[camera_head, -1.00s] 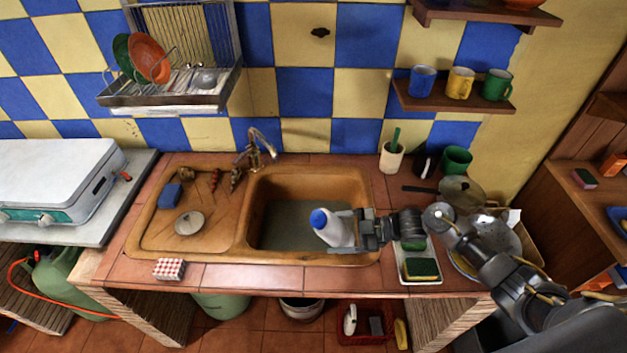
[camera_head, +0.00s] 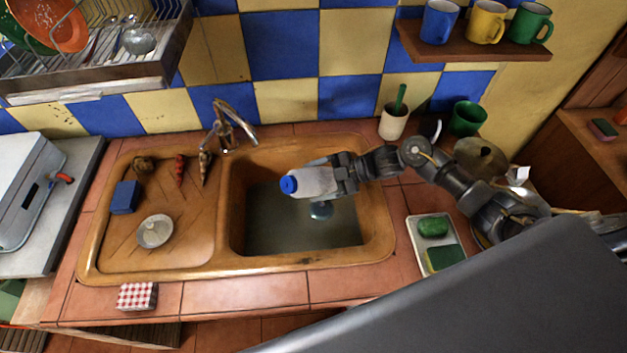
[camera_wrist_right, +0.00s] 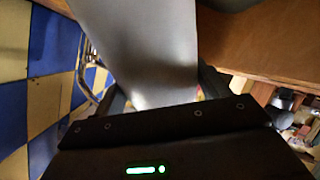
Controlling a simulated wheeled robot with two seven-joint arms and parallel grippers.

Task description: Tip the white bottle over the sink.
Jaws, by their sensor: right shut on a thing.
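The white bottle (camera_head: 316,182) has a blue cap (camera_head: 288,185) and lies nearly level above the sink (camera_head: 300,225), cap end to the left. My right gripper (camera_head: 340,177) is shut on the bottle near its right end. In the right wrist view the bottle (camera_wrist_right: 150,50) fills the upper middle as a pale, blurred shape between the fingers. The sink basin below holds a greyish surface and a small round drain part (camera_head: 320,211). My left gripper is not in view.
The tap (camera_head: 228,125) stands behind the basin. A tray with a green sponge (camera_head: 433,227) sits right of the sink. A white cup (camera_head: 393,122) and a green mug (camera_head: 467,118) stand at the back. A lid (camera_head: 155,231) lies on the drainboard.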

